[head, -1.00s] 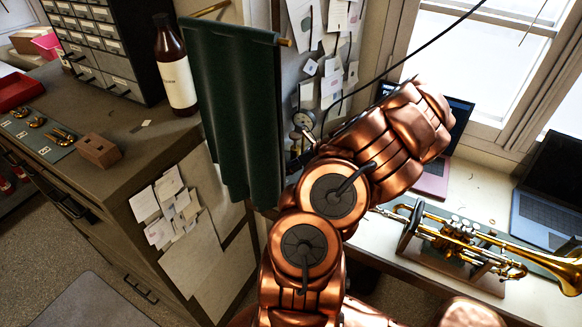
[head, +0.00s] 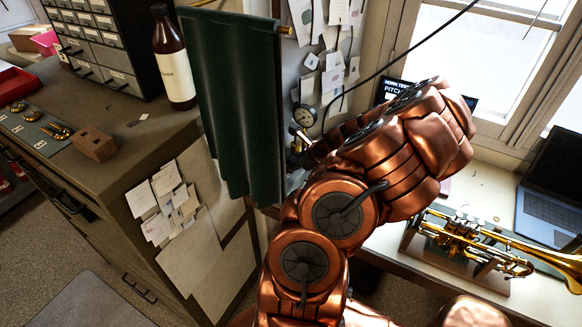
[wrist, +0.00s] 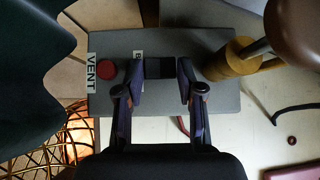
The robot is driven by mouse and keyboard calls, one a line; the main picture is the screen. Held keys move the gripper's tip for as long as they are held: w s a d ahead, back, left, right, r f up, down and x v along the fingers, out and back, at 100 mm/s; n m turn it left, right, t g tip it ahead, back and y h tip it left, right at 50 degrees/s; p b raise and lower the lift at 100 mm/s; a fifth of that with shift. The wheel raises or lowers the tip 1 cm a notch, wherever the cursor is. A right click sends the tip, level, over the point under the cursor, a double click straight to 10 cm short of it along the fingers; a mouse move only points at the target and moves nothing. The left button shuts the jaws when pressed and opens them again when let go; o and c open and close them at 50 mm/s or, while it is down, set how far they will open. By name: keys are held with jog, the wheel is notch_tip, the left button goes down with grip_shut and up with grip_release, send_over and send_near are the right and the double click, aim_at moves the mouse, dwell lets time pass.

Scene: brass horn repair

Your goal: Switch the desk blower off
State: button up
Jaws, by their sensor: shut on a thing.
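In the wrist view a grey panel (wrist: 215,100) carries a round red button (wrist: 106,69) beside a white label reading VENT. A small black block (wrist: 160,67), which looks like a switch, sits right of the button, with a second label partly hidden by a finger. My gripper (wrist: 160,72) has one finger on each side of this black block and is shut on it. The switch's on or off position cannot be told. The blower's body cannot be made out. In the head view my arm hides the gripper and the panel.
A brass cylinder (wrist: 238,62) stands at the panel's right end. A wire cage (wrist: 65,140) with an orange glow is at lower left. In the head view a green cloth (head: 232,110) hangs left of my arm, and a trumpet (head: 480,240) lies on the bench at right.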

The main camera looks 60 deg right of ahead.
jog(key=shift+h, duration=0.3)
jog(key=o, duration=1.1)
jog(key=shift+o, duration=0.2)
jog(key=v, duration=1.2)
